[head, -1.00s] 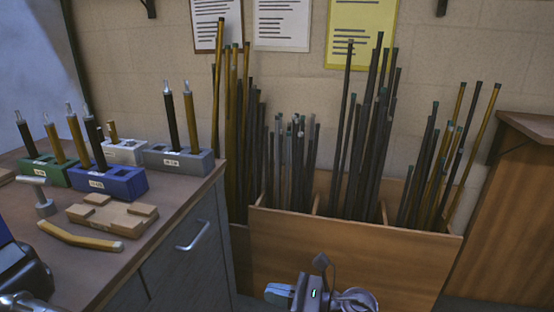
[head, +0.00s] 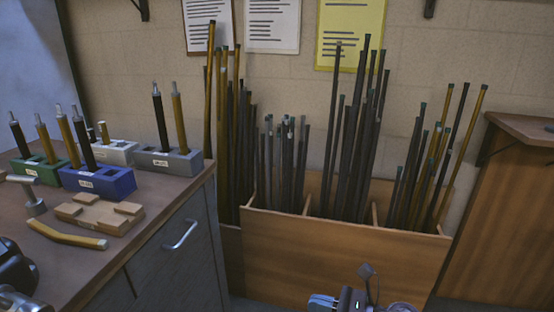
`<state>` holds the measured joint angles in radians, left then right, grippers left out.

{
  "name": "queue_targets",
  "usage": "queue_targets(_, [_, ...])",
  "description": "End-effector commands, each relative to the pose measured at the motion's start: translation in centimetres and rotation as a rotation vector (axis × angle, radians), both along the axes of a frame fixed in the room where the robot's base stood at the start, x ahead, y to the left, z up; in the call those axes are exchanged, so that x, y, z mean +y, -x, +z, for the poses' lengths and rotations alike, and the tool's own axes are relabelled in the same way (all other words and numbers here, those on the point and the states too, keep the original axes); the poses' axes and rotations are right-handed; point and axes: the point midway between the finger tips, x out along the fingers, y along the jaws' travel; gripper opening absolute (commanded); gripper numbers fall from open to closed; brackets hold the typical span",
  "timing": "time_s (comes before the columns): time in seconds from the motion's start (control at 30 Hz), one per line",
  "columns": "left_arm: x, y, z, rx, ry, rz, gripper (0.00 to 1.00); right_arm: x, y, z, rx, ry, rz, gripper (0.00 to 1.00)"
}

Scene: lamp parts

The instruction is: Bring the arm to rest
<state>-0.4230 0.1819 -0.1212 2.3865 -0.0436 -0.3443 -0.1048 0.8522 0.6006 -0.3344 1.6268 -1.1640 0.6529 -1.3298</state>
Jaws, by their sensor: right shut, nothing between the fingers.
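My right gripper (head: 345,300) is at the bottom edge of the head view, right of the middle, partly cut off by the frame. It is shut and holds nothing. It is in front of the wooden rod bin (head: 340,250) in the picture, and I cannot tell the gap between them. My left gripper does not show; only dark rounded parts, likely of my left arm, show at the lower left edge.
A workbench (head: 95,265) stands at the left. It bears blue (head: 97,180), green (head: 40,170) and grey (head: 168,163) blocks with upright tubes, a wooden fixture (head: 98,215) and a bent tube (head: 65,235). Tall rods stand in the bin. A wooden cabinet (head: 505,220) is at the right.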

Motion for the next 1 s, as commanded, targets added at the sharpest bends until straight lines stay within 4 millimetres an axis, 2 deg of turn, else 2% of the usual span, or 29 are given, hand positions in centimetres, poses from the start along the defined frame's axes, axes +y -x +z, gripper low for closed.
queue_targets(0.27, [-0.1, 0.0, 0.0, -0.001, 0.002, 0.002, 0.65, -3.4, 5.3, -2.0, 0.343, -0.251, -0.183, 0.0])
queue_targets(0.47, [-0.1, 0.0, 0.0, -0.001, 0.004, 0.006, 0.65, -7.0, 10.2, -3.5, 0.673, -0.498, -0.365, 0.0])
queue_targets(0.77, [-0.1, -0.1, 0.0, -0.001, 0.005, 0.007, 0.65, -12.6, 18.3, -5.3, 1.154, -0.875, -0.654, 0.0])
queue_targets(1.0, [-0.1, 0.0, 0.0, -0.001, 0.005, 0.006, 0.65, -16.6, 25.6, -6.1, 1.509, -1.19, -0.909, 0.0])
